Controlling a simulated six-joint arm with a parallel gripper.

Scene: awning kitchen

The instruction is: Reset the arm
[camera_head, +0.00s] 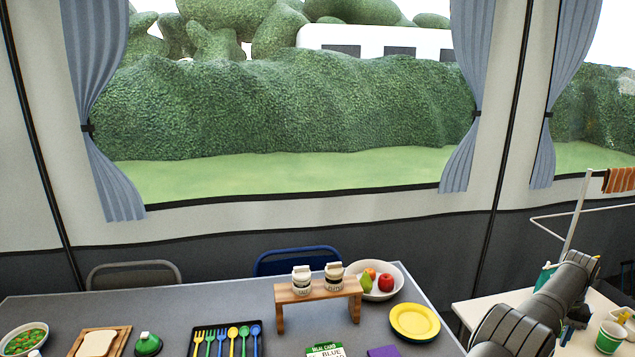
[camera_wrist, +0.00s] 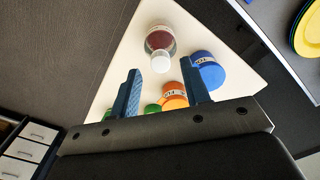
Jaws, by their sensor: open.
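My arm shows at the lower right of the head view, reaching over a white side table (camera_head: 482,304). My gripper cannot be made out there. In the wrist view my gripper (camera_wrist: 160,68) has its two blue fingers apart, with nothing held between them. It points toward the white table (camera_wrist: 128,60), where lidded containers stand. A blue-lidded one (camera_wrist: 208,72) is by the right finger, and an orange one (camera_wrist: 174,97) shows between the fingers. Something green is partly hidden behind the gripper body.
A dark-red container (camera_wrist: 160,40) with a white knob stands farther along the white table. The grey table (camera_head: 240,300) holds a wooden stand (camera_head: 318,291) with two jars, a fruit bowl (camera_head: 398,279) and yellow plates (camera_head: 415,321). A green cup (camera_head: 610,336) stands at right.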

